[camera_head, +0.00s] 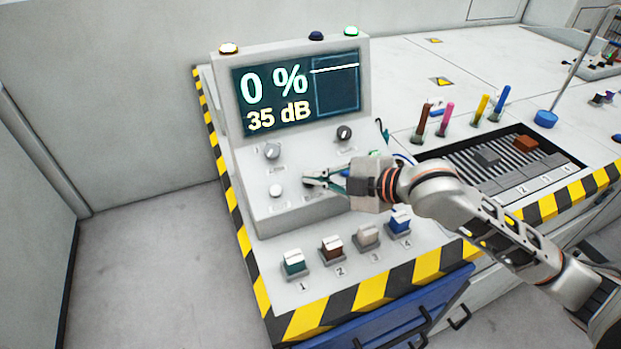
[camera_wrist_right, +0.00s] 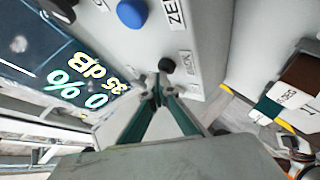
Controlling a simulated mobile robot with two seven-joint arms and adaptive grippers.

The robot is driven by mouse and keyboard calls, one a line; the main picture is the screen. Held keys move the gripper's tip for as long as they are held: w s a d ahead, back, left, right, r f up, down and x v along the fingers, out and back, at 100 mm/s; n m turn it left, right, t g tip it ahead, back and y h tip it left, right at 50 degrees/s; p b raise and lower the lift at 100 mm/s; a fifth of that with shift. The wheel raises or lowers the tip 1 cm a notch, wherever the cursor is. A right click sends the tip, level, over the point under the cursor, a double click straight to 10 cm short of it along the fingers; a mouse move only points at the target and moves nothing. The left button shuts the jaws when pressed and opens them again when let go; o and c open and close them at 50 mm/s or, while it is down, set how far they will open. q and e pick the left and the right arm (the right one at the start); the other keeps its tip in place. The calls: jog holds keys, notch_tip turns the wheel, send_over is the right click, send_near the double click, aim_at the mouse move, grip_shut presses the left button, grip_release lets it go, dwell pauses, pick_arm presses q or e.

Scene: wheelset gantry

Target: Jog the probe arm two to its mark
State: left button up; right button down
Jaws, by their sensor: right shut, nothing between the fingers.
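The brown-topped switch marked 2 (camera_head: 332,246) stands in the numbered row at the console's front, between a green one marked 1 (camera_head: 294,261) and a grey one marked 3 (camera_head: 367,234). The display (camera_head: 298,92) reads 0 % and 35 dB, with a small line graph. Several coloured rods stand behind, including a brown one (camera_head: 423,121). My right gripper (camera_head: 308,181) is shut and empty, over the sloped panel's lower right. In the wrist view its tips (camera_wrist_right: 160,88) are close to a black button (camera_wrist_right: 166,66); contact is unclear. My left gripper is out of view.
The sloped panel (camera_head: 258,205) carries two knobs (camera_head: 272,151) (camera_head: 344,133) and a white button (camera_head: 276,191). A blue switch marked 4 (camera_head: 400,220) ends the row. A striped edge (camera_head: 370,292) borders the bench. A grooved bed (camera_head: 470,160) lies right.

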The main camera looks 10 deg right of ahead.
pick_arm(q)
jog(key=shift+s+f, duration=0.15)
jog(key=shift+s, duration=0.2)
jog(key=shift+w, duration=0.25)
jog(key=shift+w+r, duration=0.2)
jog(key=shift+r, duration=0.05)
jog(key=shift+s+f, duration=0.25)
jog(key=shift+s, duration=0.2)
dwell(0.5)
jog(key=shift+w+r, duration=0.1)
pick_arm(e)
jog(key=shift+s+r+p, duration=0.25)
jog(key=shift+r+p, duration=0.4)
jog(key=shift+p, duration=0.1)
jog(key=shift+s+r+p, duration=0.15)
jog(key=shift+r+p, duration=0.1)
jog(key=shift+p, duration=0.05)
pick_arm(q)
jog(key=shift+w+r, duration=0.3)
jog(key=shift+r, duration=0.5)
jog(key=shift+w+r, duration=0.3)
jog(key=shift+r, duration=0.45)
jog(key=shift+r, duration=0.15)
